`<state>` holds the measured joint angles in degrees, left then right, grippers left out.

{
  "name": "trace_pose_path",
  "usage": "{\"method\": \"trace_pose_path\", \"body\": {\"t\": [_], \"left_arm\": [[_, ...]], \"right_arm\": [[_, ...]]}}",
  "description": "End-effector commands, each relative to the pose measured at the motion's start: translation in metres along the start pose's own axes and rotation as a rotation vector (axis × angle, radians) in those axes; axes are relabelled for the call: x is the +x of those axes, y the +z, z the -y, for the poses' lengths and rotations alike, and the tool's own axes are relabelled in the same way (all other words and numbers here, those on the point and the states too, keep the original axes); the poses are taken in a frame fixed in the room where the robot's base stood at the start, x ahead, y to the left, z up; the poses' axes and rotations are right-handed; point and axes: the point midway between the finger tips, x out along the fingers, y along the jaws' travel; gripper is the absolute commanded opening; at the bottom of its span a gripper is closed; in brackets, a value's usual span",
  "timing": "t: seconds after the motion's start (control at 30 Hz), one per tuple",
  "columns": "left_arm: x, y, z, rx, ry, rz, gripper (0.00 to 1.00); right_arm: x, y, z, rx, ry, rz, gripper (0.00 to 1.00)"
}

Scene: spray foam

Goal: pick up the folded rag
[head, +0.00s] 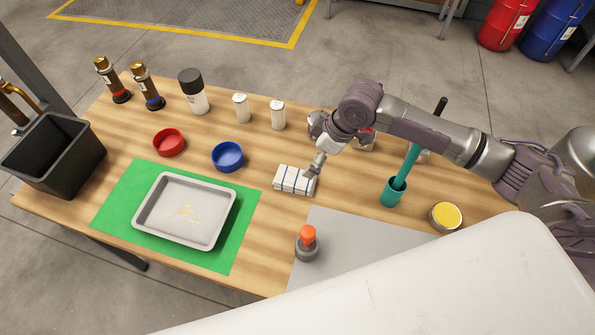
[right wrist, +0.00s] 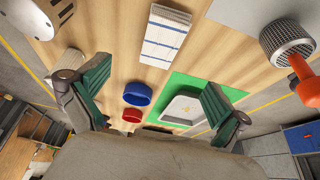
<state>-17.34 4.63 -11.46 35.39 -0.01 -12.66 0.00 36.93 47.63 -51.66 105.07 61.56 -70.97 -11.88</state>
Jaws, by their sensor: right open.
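The folded rag (head: 294,180) is white with dark stripes and lies on the wooden table, right of the green mat. It also shows in the right wrist view (right wrist: 167,38), at the top middle, with blue stripes. My right gripper (head: 314,170) is at the rag's right end in the head view and hides part of it. In the right wrist view my right gripper (right wrist: 154,76) has its two green-padded fingers spread wide, with nothing between them. The rag is beyond the fingertips there. Whether a finger touches it, I cannot tell. My left gripper is not in view.
A grey tray (head: 150,225) lies on the green mat (head: 112,212). An orange-topped tool (head: 307,243) is in front; a teal holder (head: 393,194) and yellow-topped can (head: 446,217) stand right.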

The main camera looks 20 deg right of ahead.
Motion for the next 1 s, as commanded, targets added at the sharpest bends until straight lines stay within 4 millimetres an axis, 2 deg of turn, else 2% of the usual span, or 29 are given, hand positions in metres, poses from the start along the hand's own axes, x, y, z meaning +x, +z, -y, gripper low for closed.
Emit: {"method": "trace_pose_path", "body": {"t": [0.1,0.3,0.47,0.67,0.8,1.0], "left_arm": [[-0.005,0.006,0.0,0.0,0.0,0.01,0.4],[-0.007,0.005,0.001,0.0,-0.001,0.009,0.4],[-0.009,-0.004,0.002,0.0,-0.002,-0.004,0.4],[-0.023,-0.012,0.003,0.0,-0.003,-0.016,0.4],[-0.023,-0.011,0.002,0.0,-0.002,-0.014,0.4],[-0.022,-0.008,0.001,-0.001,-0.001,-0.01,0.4]], "right_arm": [[0.025,-0.001,0.001,0.001,-0.004,0.001,1.0],[0.055,-0.001,0.001,0.001,-0.001,0.001,1.0],[0.064,-0.001,0.001,0.0,-0.001,0.0,1.0],[0.091,-0.001,0.004,0.001,-0.002,0.002,1.0],[0.108,0.0,0.003,0.002,0.001,0.0,1.0],[0.113,0.0,0.003,0.0,0.002,-0.001,1.0]]}}
